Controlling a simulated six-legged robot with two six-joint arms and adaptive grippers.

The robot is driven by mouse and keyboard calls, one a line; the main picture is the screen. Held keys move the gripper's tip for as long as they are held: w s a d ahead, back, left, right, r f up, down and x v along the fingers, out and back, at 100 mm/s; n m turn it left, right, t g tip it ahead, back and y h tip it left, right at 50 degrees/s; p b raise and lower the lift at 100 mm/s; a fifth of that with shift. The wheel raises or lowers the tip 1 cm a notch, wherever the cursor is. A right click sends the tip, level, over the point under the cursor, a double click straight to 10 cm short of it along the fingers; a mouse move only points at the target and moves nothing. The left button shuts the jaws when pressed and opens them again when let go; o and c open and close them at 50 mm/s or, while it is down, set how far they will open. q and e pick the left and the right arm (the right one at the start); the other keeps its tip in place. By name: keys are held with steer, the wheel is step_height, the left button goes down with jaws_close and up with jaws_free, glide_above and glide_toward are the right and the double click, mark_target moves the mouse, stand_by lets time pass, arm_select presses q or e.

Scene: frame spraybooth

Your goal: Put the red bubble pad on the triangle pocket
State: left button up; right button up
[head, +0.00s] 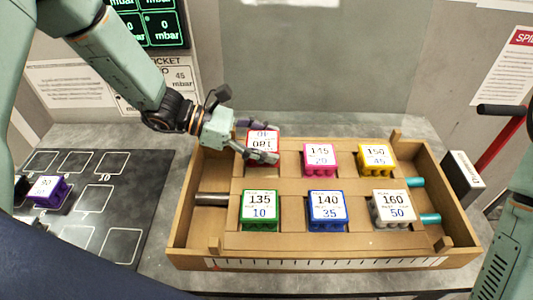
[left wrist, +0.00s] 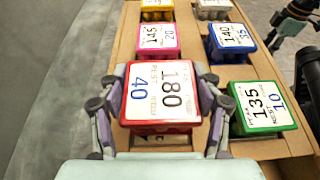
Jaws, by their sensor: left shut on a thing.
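The red bubble pad (head: 262,144) has a white label reading 180 and 40. It is at the far left place of the wooden tray, and it also fills the middle of the left wrist view (left wrist: 160,98). My left gripper (head: 262,140) is shut on it, with one finger on each side. The pad looks upright; I cannot tell whether it is lifted clear of the tray. I cannot make out a triangle pocket in either view.
The wooden tray (head: 330,266) also holds pink (head: 319,158), yellow (head: 376,158), green (head: 259,208), blue (head: 326,209) and grey (head: 393,208) pads. A black mat (head: 130,175) with outlined squares lies left, with a purple pad (head: 48,190). A red lever (head: 497,137) stands right.

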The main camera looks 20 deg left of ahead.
arm_select(q)
step_height(320, 180, down, 4)
steer(key=shift+w+a+r, duration=0.1)
steer(key=shift+a, duration=0.05)
steer(key=o, duration=0.7)
steer(key=shift+f, duration=0.2)
steer(key=o, duration=0.4)
steer(key=shift+o, duration=0.2)
